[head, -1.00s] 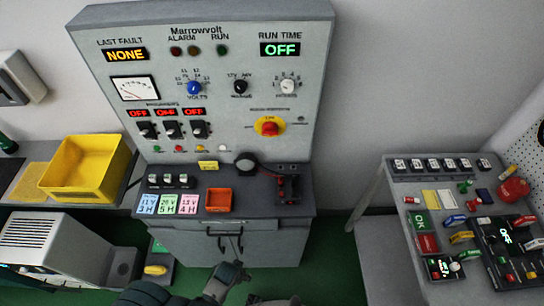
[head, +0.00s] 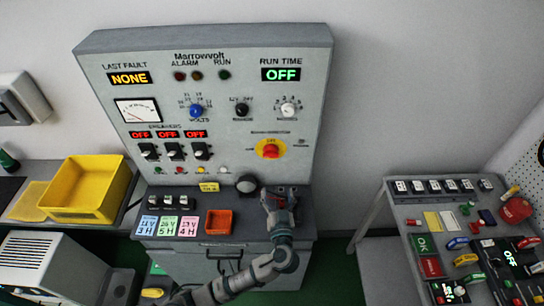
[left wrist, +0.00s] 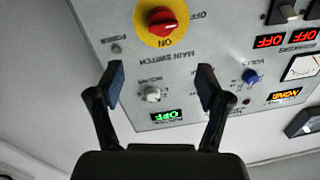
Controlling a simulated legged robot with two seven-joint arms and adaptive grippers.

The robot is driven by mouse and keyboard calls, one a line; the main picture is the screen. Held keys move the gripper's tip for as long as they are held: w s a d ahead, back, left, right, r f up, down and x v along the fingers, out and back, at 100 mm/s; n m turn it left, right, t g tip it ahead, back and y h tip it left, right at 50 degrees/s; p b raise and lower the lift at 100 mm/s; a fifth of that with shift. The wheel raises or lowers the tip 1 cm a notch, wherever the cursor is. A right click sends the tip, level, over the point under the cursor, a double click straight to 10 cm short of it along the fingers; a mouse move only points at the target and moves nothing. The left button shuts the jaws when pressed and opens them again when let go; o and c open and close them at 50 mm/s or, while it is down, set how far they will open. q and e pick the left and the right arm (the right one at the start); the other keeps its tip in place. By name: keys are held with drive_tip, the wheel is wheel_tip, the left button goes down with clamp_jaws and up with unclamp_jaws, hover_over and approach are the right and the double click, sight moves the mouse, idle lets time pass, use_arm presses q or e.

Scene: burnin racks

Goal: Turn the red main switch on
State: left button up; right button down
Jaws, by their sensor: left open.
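The red main switch (head: 269,150) is a rotary knob on a yellow round plate, low on the right of the upright grey panel (head: 225,140). It also shows at the top of the left wrist view (left wrist: 162,20), where the panel lettering appears upside down, with OFF and ON marks by the plate. My left gripper (head: 272,197) is in front of the console, below the switch in the head view. In the left wrist view its two fingers (left wrist: 160,80) are spread apart with nothing between them, and the switch is beyond them, untouched. My right gripper is out of view.
The run time display (head: 281,74) reads OFF and the fault display (head: 129,78) reads NONE. Three breaker displays (head: 168,134) read OFF. An orange tray (head: 219,222) and a round dark knob (head: 247,184) are on the console shelf. A yellow bin (head: 85,190) stands at left.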

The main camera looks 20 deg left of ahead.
sight(271, 157)
use_arm(q)
drive_tip(key=p+x, duration=0.1)
drive_tip(key=x, duration=0.4)
drive_tip(key=p+x, duration=0.1)
drive_tip(key=x, duration=0.4)
drive_tip(key=p+x, duration=0.1)
drive_tip(key=x, duration=0.4)
drive_tip(key=shift+w+a, duration=0.2)
drive_tip(key=shift+a, duration=0.2)
drive_tip(key=shift+w+a+f, duration=0.1)
drive_tip(key=shift+w+a, duration=0.1)
drive_tip(key=shift+w, duration=0.35)
drive_tip(key=shift+s, duration=0.1)
drive_tip(key=c, duration=1)
